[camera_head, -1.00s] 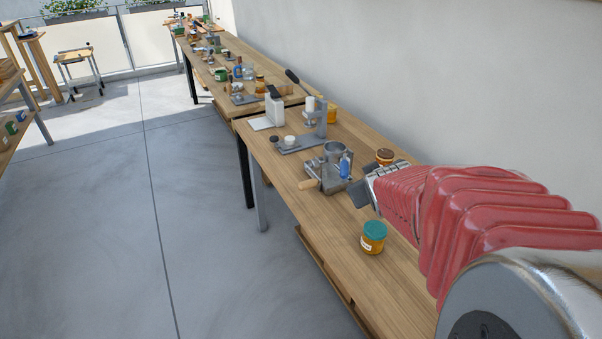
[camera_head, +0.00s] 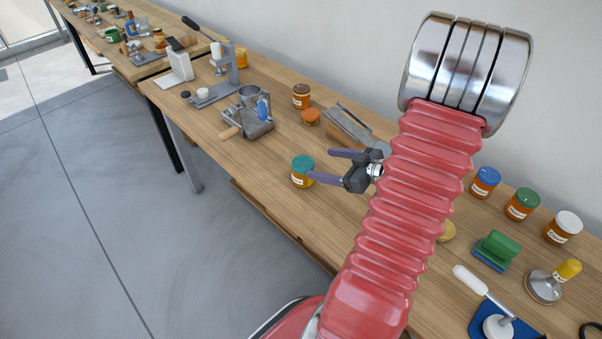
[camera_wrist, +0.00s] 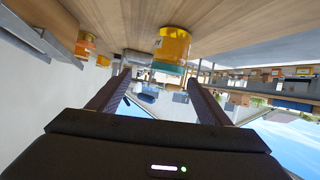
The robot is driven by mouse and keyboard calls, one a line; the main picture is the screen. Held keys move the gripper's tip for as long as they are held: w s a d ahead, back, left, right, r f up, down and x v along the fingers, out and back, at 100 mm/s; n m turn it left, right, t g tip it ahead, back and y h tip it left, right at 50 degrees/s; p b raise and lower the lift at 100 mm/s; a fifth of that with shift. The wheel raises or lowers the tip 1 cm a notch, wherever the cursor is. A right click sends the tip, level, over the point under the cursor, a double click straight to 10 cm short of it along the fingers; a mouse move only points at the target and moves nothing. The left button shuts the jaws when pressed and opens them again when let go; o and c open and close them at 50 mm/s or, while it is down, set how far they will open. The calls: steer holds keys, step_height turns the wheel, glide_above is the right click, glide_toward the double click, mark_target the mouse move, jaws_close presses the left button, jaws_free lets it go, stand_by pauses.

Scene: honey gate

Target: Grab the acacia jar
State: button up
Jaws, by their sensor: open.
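A honey jar with a teal lid (camera_head: 302,170) stands upright on the wooden bench. Its label is too small to read, so I cannot tell which jar is acacia. My gripper (camera_head: 324,164) is open and empty, just right of this jar, with its fingers pointing toward it. In the wrist view, which is upside down, the teal-lidded jar (camera_wrist: 172,45) shows ahead, in line with the gap between the fingers of my gripper (camera_wrist: 159,77). It does not look gripped.
A metal clamp device with a wooden handle (camera_head: 248,115) stands left of the teal-lidded jar. A grey metal box-like tool (camera_head: 347,124) lies behind my gripper. A green-handled brush (camera_head: 497,248) and a yellow-handled stamp (camera_head: 552,281) are at right. Bare bench lies in front of the jar.

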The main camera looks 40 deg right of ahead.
mark_target(313, 167)
steer(key=shift+s+a+f+y, duration=0.2)
steer(key=shift+s+a+y, duration=0.1)
steer(key=shift+s, duration=0.2)
steer(key=shift+s+a+f+y, duration=0.15)
steer(key=shift+s+y, duration=0.15)
steer(key=shift+s, duration=0.15)
steer(key=shift+w, duration=0.1)
steer(key=shift+x, duration=4.25)
steer(key=shift+w+d+r, duration=0.1)
steer(key=shift+x, duration=2.55)
steer(key=shift+d, duration=0.1)
steer(key=shift+c, duration=0.2)
steer(key=c, duration=1.7)
